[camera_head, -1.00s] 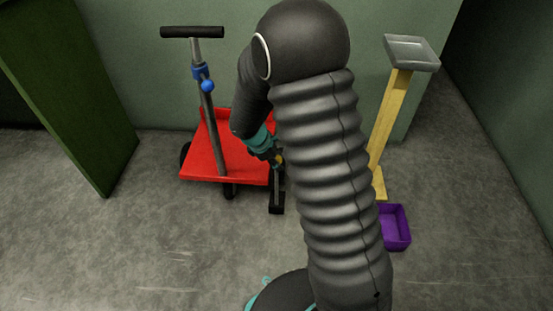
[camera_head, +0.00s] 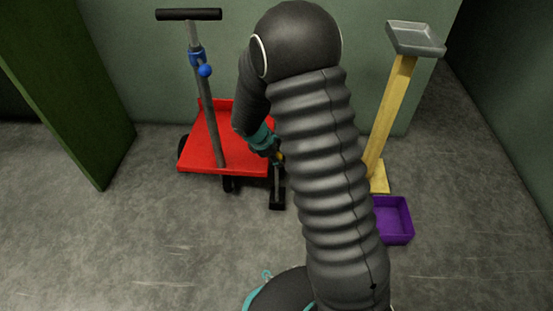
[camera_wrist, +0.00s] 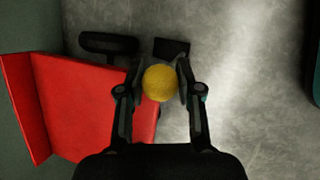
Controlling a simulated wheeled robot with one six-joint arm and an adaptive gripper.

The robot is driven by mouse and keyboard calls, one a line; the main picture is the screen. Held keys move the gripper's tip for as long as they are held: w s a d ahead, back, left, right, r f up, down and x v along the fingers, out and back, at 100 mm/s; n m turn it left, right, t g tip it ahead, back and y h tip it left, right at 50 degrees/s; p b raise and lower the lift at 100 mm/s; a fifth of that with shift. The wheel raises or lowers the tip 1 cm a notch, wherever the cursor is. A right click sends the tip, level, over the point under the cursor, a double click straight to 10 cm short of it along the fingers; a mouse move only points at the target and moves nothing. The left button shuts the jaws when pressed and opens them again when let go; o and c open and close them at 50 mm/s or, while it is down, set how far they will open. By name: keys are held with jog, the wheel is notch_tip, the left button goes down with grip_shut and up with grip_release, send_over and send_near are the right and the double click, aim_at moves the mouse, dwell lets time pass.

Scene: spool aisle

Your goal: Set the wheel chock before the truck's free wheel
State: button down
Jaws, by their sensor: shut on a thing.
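The red truck (camera_head: 205,150) stands near the back wall, its T-handle (camera_head: 189,14) upright. In the wrist view its red deck (camera_wrist: 90,105) is at left, and a black wheel (camera_wrist: 108,43) shows beyond the deck's upper edge. My gripper (camera_wrist: 160,75) is shut on the yellow ball-shaped knob (camera_wrist: 160,84) of the wheel chock. The chock's black block (camera_wrist: 172,48) shows beyond the fingers, to the right of the wheel with a narrow gap. In the head view the block (camera_head: 277,205) is low, by the deck's front right corner. Whether it touches the floor is unclear.
A yellow post (camera_head: 389,125) with a grey tray (camera_head: 416,39) on top stands to the right. A purple bin (camera_head: 394,220) sits on the floor before it. A green panel (camera_head: 75,95) stands at left. The floor in front of the truck is clear.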

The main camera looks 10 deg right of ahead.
jog(key=w+d+p, duration=0.2)
jog(key=w, duration=0.4)
dwell(0.5)
jog(key=c, duration=0.7)
grip_release()
